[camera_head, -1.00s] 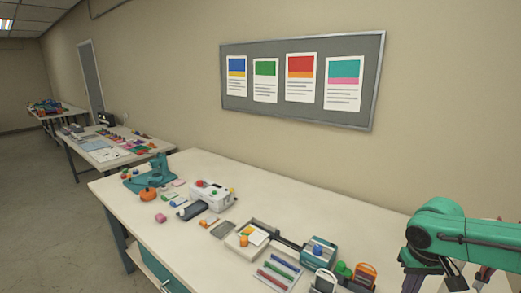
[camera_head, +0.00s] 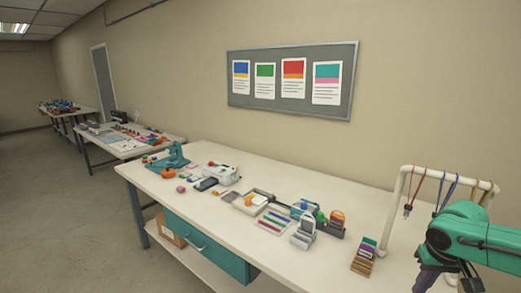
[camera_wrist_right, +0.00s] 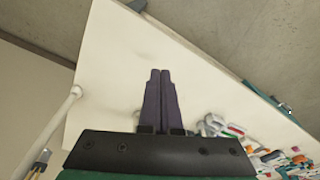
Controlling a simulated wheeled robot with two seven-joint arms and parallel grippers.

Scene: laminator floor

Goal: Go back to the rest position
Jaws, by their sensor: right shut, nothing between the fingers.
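My right arm reaches in from the right edge of the head view, in teal and black. My right gripper (camera_head: 428,280) hangs at the lower right, partly cut off by the bottom edge of the picture. In the right wrist view its two dark purple fingers (camera_wrist_right: 160,100) lie side by side, shut and empty. They are over the white tabletop (camera_wrist_right: 110,60), touching nothing that I can see. My left gripper does not show in either view.
A white pipe rack (camera_head: 403,195) with hanging lanyards stands beside my right arm. The long worktable (camera_head: 280,190) holds a teal press (camera_head: 172,158), a white machine (camera_head: 221,174), trays, and a card stand (camera_head: 363,256). Other tables stand further left. The floor (camera_head: 80,230) at left is clear.

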